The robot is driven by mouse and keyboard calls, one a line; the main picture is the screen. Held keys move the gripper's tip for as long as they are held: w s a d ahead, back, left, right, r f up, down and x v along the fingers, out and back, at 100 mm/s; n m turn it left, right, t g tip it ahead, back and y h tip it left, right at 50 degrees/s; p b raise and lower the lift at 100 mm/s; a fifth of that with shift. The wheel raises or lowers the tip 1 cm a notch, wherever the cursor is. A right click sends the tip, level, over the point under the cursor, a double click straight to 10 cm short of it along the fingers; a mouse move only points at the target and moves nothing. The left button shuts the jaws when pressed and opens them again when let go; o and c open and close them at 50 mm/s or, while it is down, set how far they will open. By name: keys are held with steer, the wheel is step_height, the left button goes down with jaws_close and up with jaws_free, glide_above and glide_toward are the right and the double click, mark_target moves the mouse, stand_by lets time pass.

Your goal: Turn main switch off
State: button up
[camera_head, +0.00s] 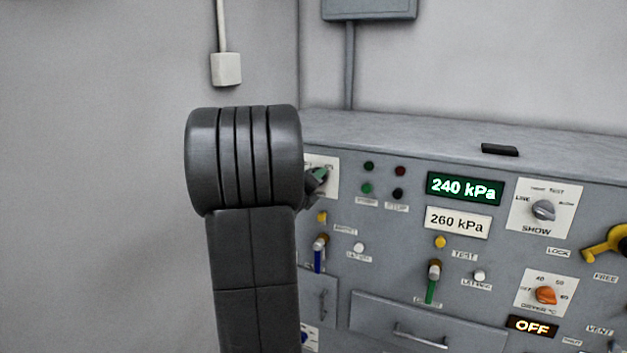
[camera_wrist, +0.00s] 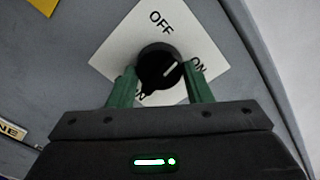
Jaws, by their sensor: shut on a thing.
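The main switch is a black rotary knob (camera_wrist: 158,66) on a white plate (camera_wrist: 128,40), marked OFF at the top and ON at the right. Another label at the lower left is partly hidden by a finger. My gripper (camera_wrist: 161,72) is shut on the knob, one green finger on each side. In the head view, the plate (camera_head: 331,163) shows behind my gripper (camera_head: 317,178); my arm hides much of that area, and the knob cannot be made out.
The grey panel continues right with a green 240 kPa display (camera_head: 465,188), a SHOW knob (camera_head: 543,210), a green-handled lever (camera_head: 433,282), a blue-handled lever (camera_head: 319,253) and a yellow handle (camera_head: 605,242). A small black object (camera_head: 499,150) lies on the cabinet top.

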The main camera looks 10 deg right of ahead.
steer(key=shift+r+n+p, duration=0.1)
steer(key=shift+n+p, duration=1.35)
steer(key=shift+n, duration=2.25)
steer(key=o, duration=1)
steer(key=shift+s, duration=0.1)
steer(key=b+v, duration=0.1)
steer(key=v, duration=1.2)
steer(key=shift+s+a, duration=0.3)
